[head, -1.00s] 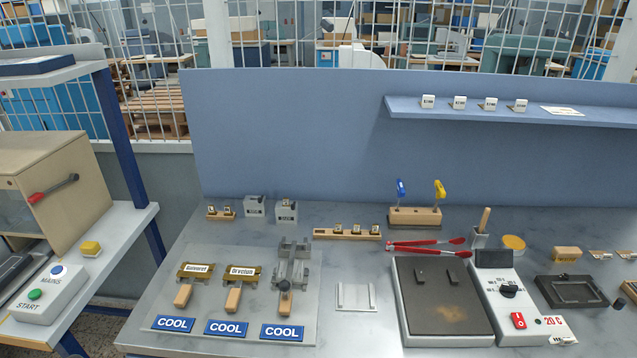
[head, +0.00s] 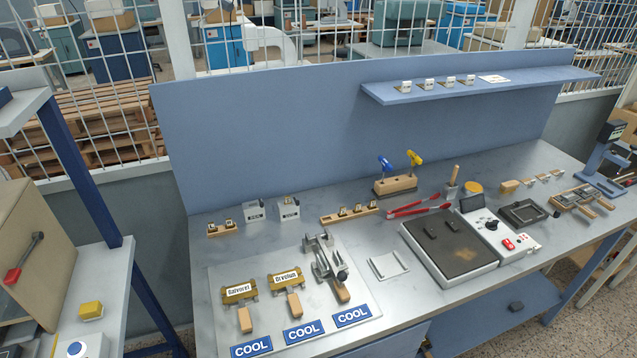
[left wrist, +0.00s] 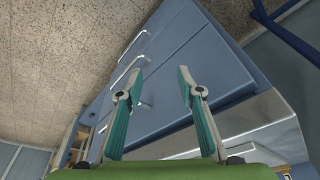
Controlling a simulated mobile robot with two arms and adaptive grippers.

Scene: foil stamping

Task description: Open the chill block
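No object in view carries the name chill block. A grey metal clamp-like fixture (head: 322,255) with a black knob (head: 342,274) and a wooden handle (head: 341,292) lies on the light plate (head: 240,325), in the rightmost of three places behind COOL signs. Whether it is open or shut is too small to tell. Two brass holders, Sunvoret (head: 239,292) and Orvelum (head: 285,279), lie beside it. My left gripper (left wrist: 161,78) is open and empty in the left wrist view, by a blue drawer cabinet (left wrist: 185,50), away from the fixture. My right gripper is not in view.
On the bench (head: 205,250) stand two small grey blocks (head: 288,208), a wooden tool stand (head: 394,186), red tongs (head: 418,208) and a dark hot plate (head: 450,245). A metal tray (head: 388,266) lies right of the fixture. A shelf unit (head: 110,270) stands at the left.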

